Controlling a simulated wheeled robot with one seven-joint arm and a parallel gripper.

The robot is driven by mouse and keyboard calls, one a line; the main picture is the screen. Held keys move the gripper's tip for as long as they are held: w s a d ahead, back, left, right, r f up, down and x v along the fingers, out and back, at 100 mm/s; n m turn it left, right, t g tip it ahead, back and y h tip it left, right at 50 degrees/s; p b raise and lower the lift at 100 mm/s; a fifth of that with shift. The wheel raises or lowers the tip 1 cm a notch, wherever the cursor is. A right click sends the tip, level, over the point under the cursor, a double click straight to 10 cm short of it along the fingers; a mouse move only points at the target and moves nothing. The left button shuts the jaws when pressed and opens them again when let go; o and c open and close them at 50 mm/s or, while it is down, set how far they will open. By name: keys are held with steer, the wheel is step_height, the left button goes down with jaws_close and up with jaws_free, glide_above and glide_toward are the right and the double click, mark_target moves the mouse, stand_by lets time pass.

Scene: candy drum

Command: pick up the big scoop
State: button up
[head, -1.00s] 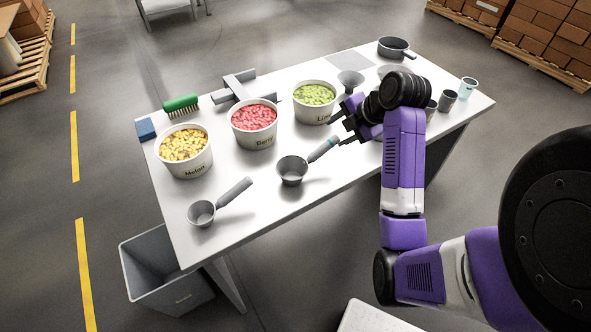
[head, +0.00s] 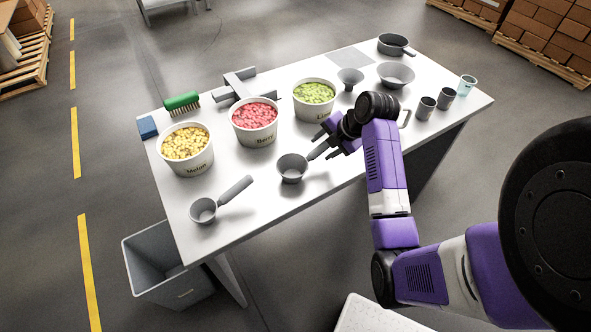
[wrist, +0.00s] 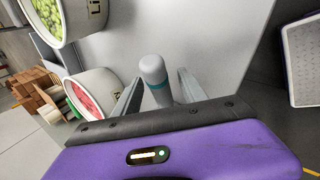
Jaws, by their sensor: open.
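The big scoop (head: 291,170) lies on the table in front of the red candy tub, its metal cup to the left and its grey handle pointing up and right. My gripper (head: 329,145) is at the handle's far end. In the wrist view the rounded grey handle (wrist: 155,75) with a teal band stands between my two open fingers (wrist: 158,95), with gaps visible on both sides. The cup is hidden in the wrist view. A smaller scoop (head: 204,210) lies nearer the table's left front.
Tubs of yellow (head: 187,163), red (head: 255,136) and green candy (head: 314,112) stand behind the scoops. A green brush (head: 182,102) and blue block (head: 147,128) lie at the back left. Two dark cups (head: 425,108) stand right. A grey bin (head: 160,285) is below the table.

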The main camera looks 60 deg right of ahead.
jaws_close()
steer(key=shift+r, duration=0.2)
